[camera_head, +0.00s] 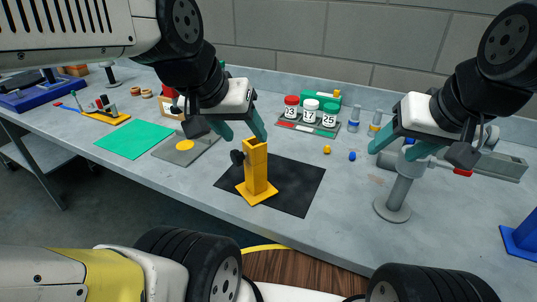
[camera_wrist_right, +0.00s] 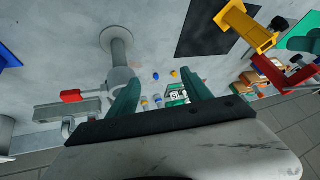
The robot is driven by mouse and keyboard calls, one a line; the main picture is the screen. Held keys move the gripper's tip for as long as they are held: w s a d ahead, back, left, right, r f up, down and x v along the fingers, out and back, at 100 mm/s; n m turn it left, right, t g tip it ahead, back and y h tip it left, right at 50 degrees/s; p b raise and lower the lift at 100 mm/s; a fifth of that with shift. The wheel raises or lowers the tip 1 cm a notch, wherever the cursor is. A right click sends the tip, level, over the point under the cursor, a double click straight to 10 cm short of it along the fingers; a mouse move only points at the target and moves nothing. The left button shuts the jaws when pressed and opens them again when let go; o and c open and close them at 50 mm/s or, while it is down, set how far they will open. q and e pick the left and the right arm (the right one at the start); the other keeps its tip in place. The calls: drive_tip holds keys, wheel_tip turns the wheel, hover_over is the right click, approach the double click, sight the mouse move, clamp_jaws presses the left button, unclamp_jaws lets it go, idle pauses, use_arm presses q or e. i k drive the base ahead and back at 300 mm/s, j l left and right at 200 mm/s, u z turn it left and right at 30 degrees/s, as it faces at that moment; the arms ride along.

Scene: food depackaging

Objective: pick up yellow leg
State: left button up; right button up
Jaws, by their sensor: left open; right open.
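The yellow leg (camera_head: 256,172) is a square hollow post on a flat yellow base, with a dark knob on its side. It stands upright on the black mat (camera_head: 300,190). It also shows in the right wrist view (camera_wrist_right: 243,25). My left gripper (camera_head: 245,133) is open and empty, with its teal fingers close to the leg's top; one fingertip lies at the top edge in the picture, and I cannot tell if it touches. My right gripper (camera_head: 397,148) is open and empty, well to the right of the leg, in front of a grey post stand (camera_head: 393,208).
A green mat (camera_head: 135,139) and a grey plate with a yellow disc (camera_head: 185,145) lie left of the leg. A rack of lidded jars (camera_head: 308,122) stands behind. A blue block (camera_head: 521,240) sits at the right edge.

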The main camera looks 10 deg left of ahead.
sight(256, 189)
drive_tip(key=k+l+u, duration=0.1)
drive_tip(key=u, duration=0.3)
drive_tip(key=k+u, duration=0.3)
drive_tip(key=u, duration=0.15)
drive_tip(key=k+u, duration=0.2)
drive_tip(key=u, duration=0.2)
